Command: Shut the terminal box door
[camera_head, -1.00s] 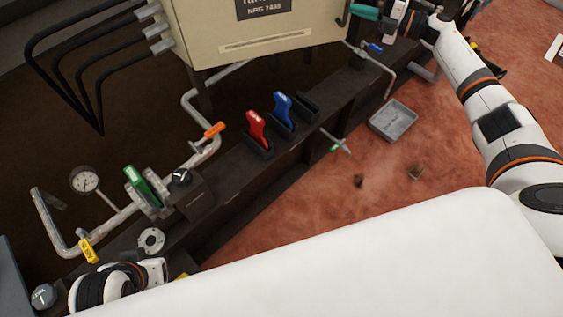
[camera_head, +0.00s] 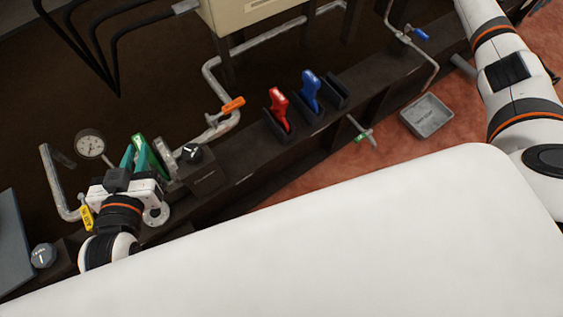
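The beige terminal box (camera_head: 238,16) is cut off by the top edge, with only its lower part in view. I cannot tell from this part whether its door is open or shut. My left gripper (camera_head: 152,158) is at the lower left, well below the box. Its teal fingers are beside or around the green-handled valve (camera_head: 138,144); overlap hides whether they touch it or how far apart they are. My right arm comes in at the right, but its gripper is out of view beyond the top edge.
A pressure gauge (camera_head: 89,145) stands at left. A grey tray (camera_head: 427,115) lies on the reddish floor.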

